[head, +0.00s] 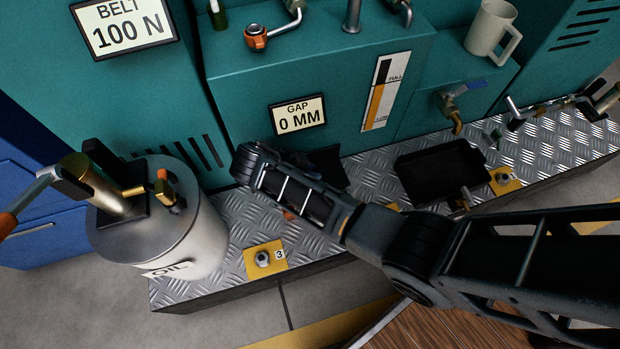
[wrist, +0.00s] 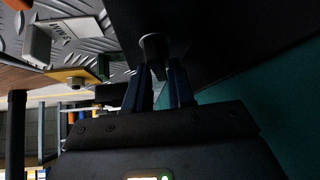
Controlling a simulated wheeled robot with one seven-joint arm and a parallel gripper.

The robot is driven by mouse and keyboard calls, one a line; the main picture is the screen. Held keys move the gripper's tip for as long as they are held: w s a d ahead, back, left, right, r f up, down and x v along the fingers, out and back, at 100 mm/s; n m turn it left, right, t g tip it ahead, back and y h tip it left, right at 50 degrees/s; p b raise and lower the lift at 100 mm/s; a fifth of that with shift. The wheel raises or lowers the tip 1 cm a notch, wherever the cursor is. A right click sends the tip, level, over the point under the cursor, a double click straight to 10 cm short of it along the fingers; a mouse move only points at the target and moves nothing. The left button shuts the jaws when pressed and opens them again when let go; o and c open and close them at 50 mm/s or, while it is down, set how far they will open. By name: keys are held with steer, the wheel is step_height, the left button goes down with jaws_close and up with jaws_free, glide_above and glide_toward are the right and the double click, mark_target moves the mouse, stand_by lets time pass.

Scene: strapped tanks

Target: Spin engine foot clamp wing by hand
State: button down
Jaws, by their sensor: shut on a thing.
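My gripper (wrist: 165,75) is shut on a small grey, rounded piece in the wrist view, which fits the engine foot clamp wing (wrist: 155,44). Its shape is mostly hidden between the fingers and in shadow. In the head view my arm covers the fingertips and the held piece, close to the teal engine housing (head: 235,70) and the tread-plate base. A yellow foot plate marked 3 (head: 277,247) with a bolt (head: 262,258) lies at the front of the base, apart from my gripper. Another yellow plate (head: 512,184) with a bolt is at the right.
A white oil tank (head: 205,240) stands at the left on the tread plate (head: 235,212). A black tray (head: 435,170) sits right of my arm below a brass tap (head: 452,105). A GAP 0 MM sign (head: 298,114) and a mug (head: 490,28) are behind.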

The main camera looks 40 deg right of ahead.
steer(key=shift+a+f+m+g+b, duration=0.1)
steer(key=shift+f+m+g+b, duration=0.05)
steer(key=shift+m+g+b, duration=0.7)
steer(key=shift+m, duration=0.55)
steer(key=shift+g+b, duration=0.25)
steer(key=shift+b, duration=0.1)
steer(key=shift+m+y+b, duration=0.3)
steer(key=c, duration=1.1)
jaws_free()
steer(key=shift+r, duration=0.2)
